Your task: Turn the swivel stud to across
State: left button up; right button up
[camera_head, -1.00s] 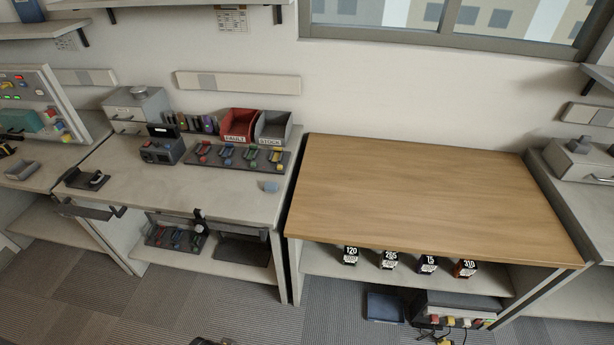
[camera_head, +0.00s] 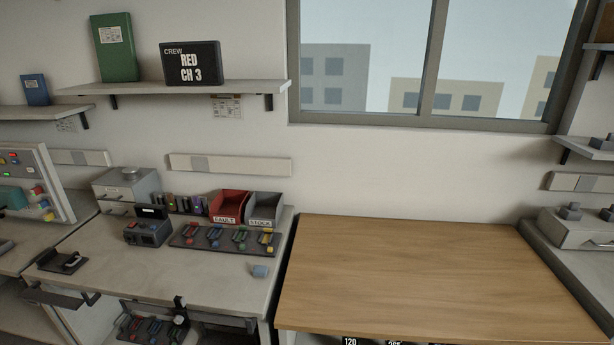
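I cannot pick out the swivel stud for certain. A small dark latch-like fitting (camera_head: 180,308) stands upright at the front edge of the left bench (camera_head: 190,283), above its under-shelf; it is too small to read which way it points. Neither of my grippers shows in the head view.
The wooden bench top (camera_head: 420,270) is bare.

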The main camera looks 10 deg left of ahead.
aim_at(178, 320)
jog(key=u, duration=0.9)
jog(key=k, duration=0.5)
jog(key=z, duration=0.9)
